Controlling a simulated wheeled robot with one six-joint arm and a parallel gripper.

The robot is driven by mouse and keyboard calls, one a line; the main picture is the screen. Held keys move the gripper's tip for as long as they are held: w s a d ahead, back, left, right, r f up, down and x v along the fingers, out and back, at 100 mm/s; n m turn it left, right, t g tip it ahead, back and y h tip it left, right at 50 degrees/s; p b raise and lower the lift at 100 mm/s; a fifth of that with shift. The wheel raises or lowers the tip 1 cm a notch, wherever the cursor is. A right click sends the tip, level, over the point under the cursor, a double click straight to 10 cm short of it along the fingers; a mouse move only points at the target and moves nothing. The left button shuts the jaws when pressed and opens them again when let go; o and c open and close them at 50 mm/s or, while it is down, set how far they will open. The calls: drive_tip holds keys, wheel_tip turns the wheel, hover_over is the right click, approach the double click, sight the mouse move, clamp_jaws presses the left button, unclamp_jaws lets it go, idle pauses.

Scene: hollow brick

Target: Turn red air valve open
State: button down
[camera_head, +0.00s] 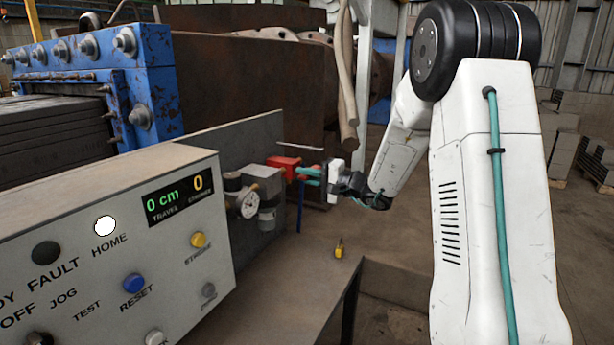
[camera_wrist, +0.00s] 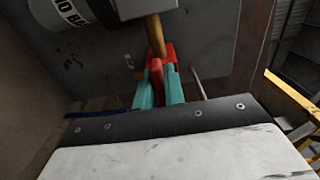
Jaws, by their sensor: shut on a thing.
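The red air valve (camera_head: 284,165) sits on the pipe fittings beside a round pressure gauge (camera_head: 249,204), in front of a grey upright plate. My gripper (camera_head: 309,174) reaches it from the right, its teal fingers at the red handle. In the wrist view, the two teal fingers (camera_wrist: 159,88) are closed on the red handle (camera_wrist: 156,68), one on each side. A brass-coloured stem (camera_wrist: 155,36) runs up from the red part. The far side of the valve is hidden.
A grey control panel (camera_head: 95,240) with buttons and a display reading 0 cm stands at the left front. A small yellow-and-black object (camera_head: 339,248) lies on the bench (camera_head: 275,290). A blue press frame (camera_head: 150,75) stands behind. A thin blue line (camera_head: 300,206) hangs below the valve.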

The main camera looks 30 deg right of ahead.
drive_tip(key=shift+d, duration=0.1)
drive_tip(key=c, duration=1.5)
unclamp_jaws()
drive_tip(key=shift+d, duration=0.1)
drive_tip(key=v, duration=0.7)
drive_tip(key=shift+s+d, duration=0.1)
drive_tip(key=shift+s, duration=0.25)
